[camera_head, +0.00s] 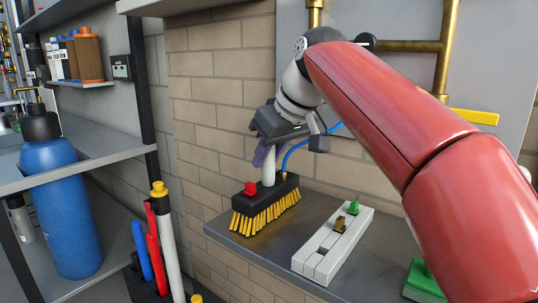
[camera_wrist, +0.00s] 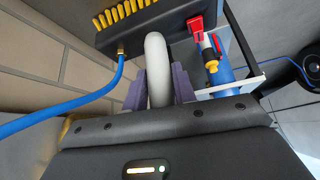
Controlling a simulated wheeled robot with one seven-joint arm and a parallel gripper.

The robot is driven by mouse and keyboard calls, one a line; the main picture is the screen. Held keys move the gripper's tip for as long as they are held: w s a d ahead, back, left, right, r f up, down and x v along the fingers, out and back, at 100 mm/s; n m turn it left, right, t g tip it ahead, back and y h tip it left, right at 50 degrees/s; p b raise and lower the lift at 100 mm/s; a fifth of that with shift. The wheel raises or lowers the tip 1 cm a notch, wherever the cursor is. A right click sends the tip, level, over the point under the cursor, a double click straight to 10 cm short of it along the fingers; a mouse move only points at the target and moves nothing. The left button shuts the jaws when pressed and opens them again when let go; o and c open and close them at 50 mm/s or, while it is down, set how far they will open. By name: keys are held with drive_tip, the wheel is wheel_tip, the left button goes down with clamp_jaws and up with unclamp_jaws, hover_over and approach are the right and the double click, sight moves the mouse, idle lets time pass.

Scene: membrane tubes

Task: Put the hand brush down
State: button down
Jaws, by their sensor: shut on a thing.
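The hand brush (camera_head: 266,207) has a black body, yellow bristles pointing down, a red block on its top and a pale upright handle. It also shows in the wrist view (camera_wrist: 150,38), with a blue hose attached at one end. My gripper (camera_head: 265,155) is above the brush body, and its purple fingers (camera_wrist: 160,85) are shut around the handle. The brush is upright over the left part of the grey shelf (camera_head: 290,262). The bristle tips look at or very near the shelf surface; I cannot tell whether they touch.
A white rack (camera_head: 318,258) with a green and a brass-coloured peg lies right of the brush. A green object (camera_head: 424,280) is at the shelf's right. Brick wall stands behind. Tubes (camera_head: 166,235) and a blue bottle (camera_head: 62,200) stand left. Brass pipes (camera_head: 440,70) run at upper right.

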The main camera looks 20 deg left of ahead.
drive_tip(key=c, duration=1.6)
unclamp_jaws()
drive_tip(key=shift+f, duration=0.15)
drive_tip(key=o, duration=0.5)
drive_tip(key=shift+r, duration=0.3)
drive_tip(key=p+v, duration=0.3)
drive_tip(key=v, duration=0.8)
drive_tip(key=shift+s+d+r, duration=0.15)
drive_tip(key=shift+d+r, duration=0.1)
drive_tip(key=shift+r, duration=0.05)
drive_tip(key=shift+s, duration=0.1)
